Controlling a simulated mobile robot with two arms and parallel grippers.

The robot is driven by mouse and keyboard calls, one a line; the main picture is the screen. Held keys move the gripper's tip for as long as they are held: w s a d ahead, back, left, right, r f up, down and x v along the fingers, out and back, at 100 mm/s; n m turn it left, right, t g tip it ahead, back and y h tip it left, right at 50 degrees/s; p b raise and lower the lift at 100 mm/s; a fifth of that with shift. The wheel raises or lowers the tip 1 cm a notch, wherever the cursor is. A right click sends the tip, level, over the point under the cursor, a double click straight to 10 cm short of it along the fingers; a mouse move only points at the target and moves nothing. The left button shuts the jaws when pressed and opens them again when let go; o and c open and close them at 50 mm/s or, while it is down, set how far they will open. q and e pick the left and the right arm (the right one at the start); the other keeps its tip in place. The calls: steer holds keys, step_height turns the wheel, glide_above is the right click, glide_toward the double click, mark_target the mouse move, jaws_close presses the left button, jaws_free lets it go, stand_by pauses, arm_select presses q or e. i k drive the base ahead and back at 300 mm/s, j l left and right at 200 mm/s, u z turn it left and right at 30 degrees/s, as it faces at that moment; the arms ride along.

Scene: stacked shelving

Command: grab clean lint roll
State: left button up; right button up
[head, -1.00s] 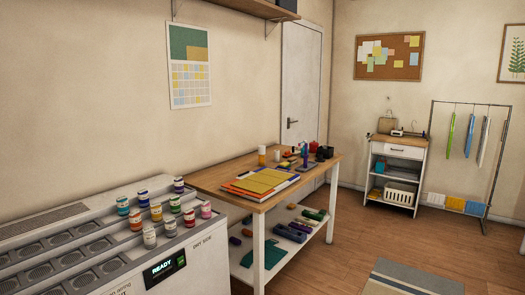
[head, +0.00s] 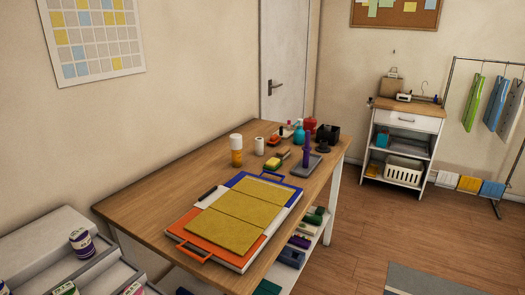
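A small white roll (head: 259,146) stands upright on the wooden table (head: 150,198), and it looks like the lint roll. It is just right of an orange bottle with a white cap (head: 236,151). I cannot make out whether its surface is clean. Neither of my grippers is in view.
A board with yellow fabric (head: 232,222) covers the table's front. Behind it are a yellow sponge (head: 272,164), a grey tray (head: 298,168) with an upright purple thing (head: 307,149), a red bottle (head: 309,125) and a black box (head: 327,134).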

mark_target(258, 141)
steer(key=i+u, duration=0.15)
steer(key=u, duration=0.3)
steer(key=i+l+u, duration=0.2)
steer(key=l+u, duration=0.2)
steer(key=i+l+u, duration=0.15)
steer(key=l+u, duration=0.15)
steer(key=u, duration=0.15)
steer(key=l+u, duration=0.4)
steer(key=i, duration=0.05)
